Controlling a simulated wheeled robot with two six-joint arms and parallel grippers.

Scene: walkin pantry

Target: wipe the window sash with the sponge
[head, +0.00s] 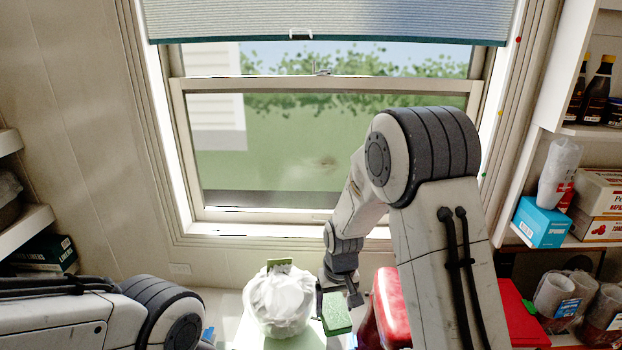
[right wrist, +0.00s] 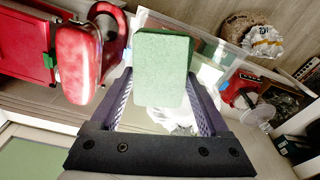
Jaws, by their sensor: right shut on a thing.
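The window sash (head: 330,88) is a pale frame around a glass pane (head: 265,165), below a half-drawn blind. A faint brownish smudge (head: 322,164) shows on or through the pane. My right gripper (head: 338,293) is low in front of the window, below the sill and apart from the sash. It is shut on a green sponge (head: 336,314). In the right wrist view the sponge (right wrist: 163,68) sits between the two fingers. My left arm shows at the lower left, but its gripper is out of view.
A white crumpled bag (head: 278,302) stands just left of the sponge. A red object (head: 388,305) stands close on its right. Shelves (head: 590,131) with bottles, boxes and cups line the right side. The space before the glass is open left of my right arm.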

